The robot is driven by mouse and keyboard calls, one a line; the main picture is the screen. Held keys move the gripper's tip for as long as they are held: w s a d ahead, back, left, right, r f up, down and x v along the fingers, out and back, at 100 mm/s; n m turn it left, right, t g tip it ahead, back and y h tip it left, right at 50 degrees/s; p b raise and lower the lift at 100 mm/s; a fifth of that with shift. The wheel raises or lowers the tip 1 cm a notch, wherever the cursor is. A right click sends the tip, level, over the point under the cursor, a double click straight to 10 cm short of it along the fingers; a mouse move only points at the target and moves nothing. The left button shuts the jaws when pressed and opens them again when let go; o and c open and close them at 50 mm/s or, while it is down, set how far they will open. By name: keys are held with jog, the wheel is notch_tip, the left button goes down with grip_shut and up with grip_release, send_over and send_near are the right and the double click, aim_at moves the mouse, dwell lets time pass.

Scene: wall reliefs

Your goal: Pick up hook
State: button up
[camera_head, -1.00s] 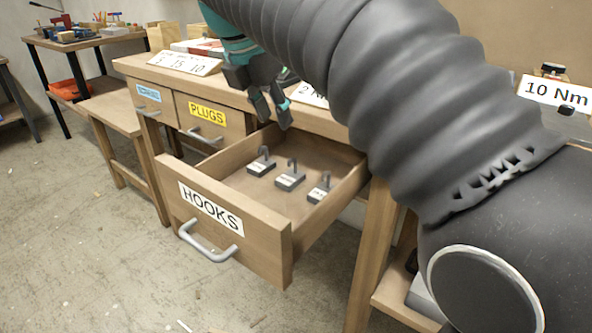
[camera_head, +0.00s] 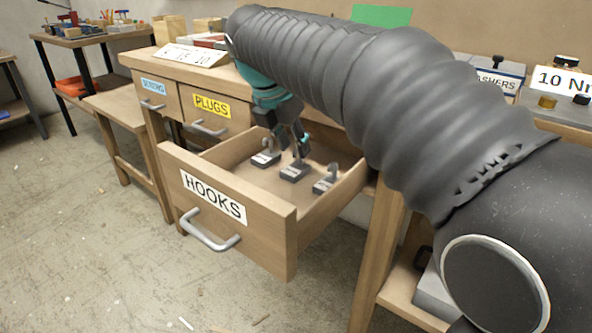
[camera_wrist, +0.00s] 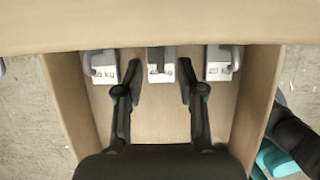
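My gripper (camera_head: 291,146) is low in the drawer, by the left and middle hooks. In the wrist view my gripper (camera_wrist: 160,77) is open, its fingers apart. The middle hook (camera_wrist: 161,66) lies ahead between the fingertips, and the other two blocks lie outside them. I cannot tell whether a finger touches a block.
The drawer walls (camera_wrist: 258,105) stand close on both sides of my gripper. Closed drawers marked PLUGS (camera_head: 212,108) and another label are at left. The bench top (camera_head: 190,78) holds number cards and boxes. Open floor (camera_head: 80,240) lies in front at left.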

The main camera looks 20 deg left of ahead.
aim_at(296, 162)
jog(key=x, duration=0.2)
jog(key=shift+w+d+f, duration=0.1)
jog(key=shift+w+f, duration=0.05)
jog(key=shift+f, duration=0.25)
grip_shut()
jog(key=shift+r, duration=0.1)
